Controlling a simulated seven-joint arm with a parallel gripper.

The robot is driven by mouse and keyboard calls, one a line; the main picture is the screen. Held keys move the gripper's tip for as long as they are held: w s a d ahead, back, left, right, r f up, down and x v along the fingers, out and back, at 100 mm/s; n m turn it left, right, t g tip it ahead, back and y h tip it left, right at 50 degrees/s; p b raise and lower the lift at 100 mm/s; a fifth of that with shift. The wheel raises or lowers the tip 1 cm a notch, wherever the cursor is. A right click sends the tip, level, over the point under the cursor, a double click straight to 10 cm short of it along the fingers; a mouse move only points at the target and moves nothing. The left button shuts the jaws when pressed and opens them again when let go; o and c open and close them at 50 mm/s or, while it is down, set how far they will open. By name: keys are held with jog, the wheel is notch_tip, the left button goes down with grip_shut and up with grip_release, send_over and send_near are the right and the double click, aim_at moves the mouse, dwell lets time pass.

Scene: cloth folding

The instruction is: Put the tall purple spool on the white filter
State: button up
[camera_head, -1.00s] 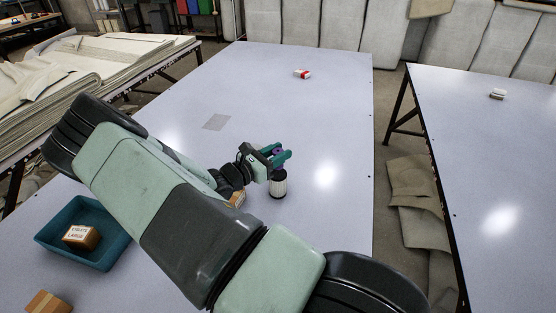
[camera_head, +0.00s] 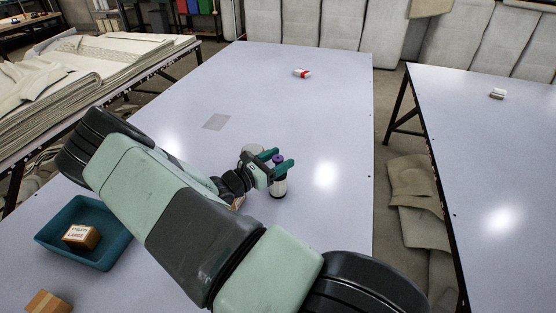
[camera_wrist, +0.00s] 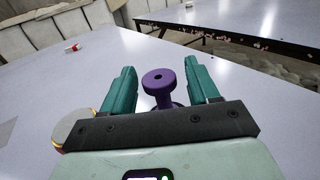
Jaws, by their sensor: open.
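The tall purple spool (camera_head: 278,159) stands upright, with its round flanged top showing above my fingers. The white filter (camera_head: 279,188), a ribbed white cylinder with dark ends, is directly below it. The spool appears to rest on the filter, though my finger hides the joint between them. My gripper (camera_head: 283,158) is open, with one teal finger on each side of the spool. In the wrist view the spool (camera_wrist: 158,85) stands between the spread fingers with a visible gap on both sides. The filter is not clearly visible there.
A tan box (camera_head: 238,201) is partly hidden by my arm. A teal tray (camera_head: 60,215) holds a labelled box. A red-and-white item (camera_head: 302,73) lies far back. The table's right side is clear.

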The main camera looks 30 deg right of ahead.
jog(key=s+a, duration=0.2)
jog(key=a, duration=0.9)
jog(key=s+a+r+m+y, duration=0.3)
jog(key=s+r+m+y, duration=0.3)
jog(key=r, duration=0.5)
jog(key=s+a+r+m+t+y, duration=0.1)
jog(key=s+a+r+m+y, duration=0.2)
jog(key=s+r, duration=0.7)
jog(key=s+a+r+m+t+y, duration=0.1)
jog(key=s+a+r+m+y, duration=0.1)
jog(key=s+r+m+y, duration=0.6)
notch_tip(320, 180, up, 4)
jog(key=s+m, duration=0.1)
jog(key=m, duration=0.1)
jog(key=shift+a+m+y, duration=0.3)
jog(key=shift+a+m, duration=0.1)
